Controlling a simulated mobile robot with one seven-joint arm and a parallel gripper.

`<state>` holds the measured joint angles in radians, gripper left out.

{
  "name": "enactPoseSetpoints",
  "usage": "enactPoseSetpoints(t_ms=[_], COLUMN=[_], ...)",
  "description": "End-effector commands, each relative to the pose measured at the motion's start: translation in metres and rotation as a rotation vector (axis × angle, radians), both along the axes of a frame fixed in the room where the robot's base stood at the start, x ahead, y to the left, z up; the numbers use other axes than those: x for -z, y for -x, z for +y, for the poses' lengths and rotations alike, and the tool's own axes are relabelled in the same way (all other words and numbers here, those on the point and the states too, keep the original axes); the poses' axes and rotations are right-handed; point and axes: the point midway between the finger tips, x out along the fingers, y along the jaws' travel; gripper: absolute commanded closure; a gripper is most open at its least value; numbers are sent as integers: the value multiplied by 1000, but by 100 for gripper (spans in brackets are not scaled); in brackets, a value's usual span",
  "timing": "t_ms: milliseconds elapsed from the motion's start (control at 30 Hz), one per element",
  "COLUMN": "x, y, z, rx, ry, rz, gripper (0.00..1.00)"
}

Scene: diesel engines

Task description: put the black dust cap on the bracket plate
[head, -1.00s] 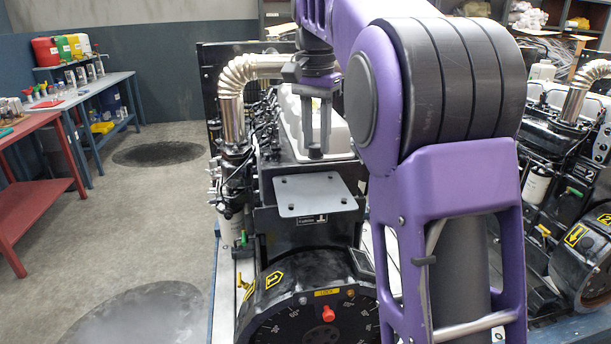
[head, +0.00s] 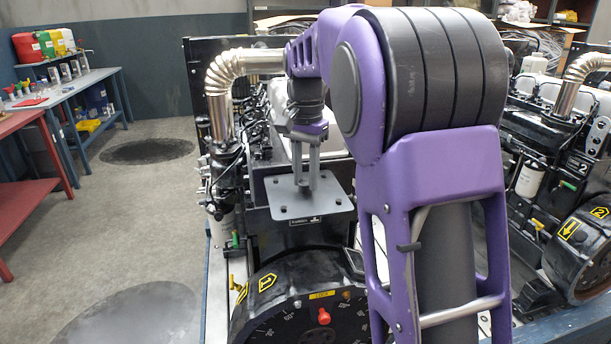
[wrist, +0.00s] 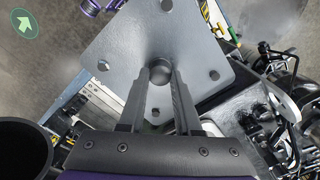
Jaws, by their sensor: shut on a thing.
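The black dust cap (wrist: 161,70) shows in the wrist view as a small dark round piece between the tips of my gripper (wrist: 161,78). My gripper is shut on it. The grey bracket plate (wrist: 205,40), with bolt holes near its corners, lies behind the cap in that view. In the head view, my gripper (head: 304,187) points down over the middle of the bracket plate (head: 335,202), its tips at or just above the surface. I cannot tell whether the cap touches the plate.
The plate sits on an engine with a black flywheel housing (head: 300,290) in front. A bent metal exhaust pipe (head: 222,85) rises behind on the left. A second engine (head: 560,160) stands at right. The plate's top is otherwise bare.

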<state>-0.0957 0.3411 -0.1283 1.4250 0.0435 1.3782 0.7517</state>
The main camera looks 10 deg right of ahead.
Motion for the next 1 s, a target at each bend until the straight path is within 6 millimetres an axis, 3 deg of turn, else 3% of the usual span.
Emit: enactPoseSetpoints(t_ms=[200,233,367,767,1000], x=[3,3,3,-5,-50], y=[0,0,0,-1,-1], z=[0,0,0,0,0], rx=[0,0,0,0,1], ry=[0,-1,0,0,0], rz=[1,2,1,-1,-6], gripper=[100,62,39,38,38])
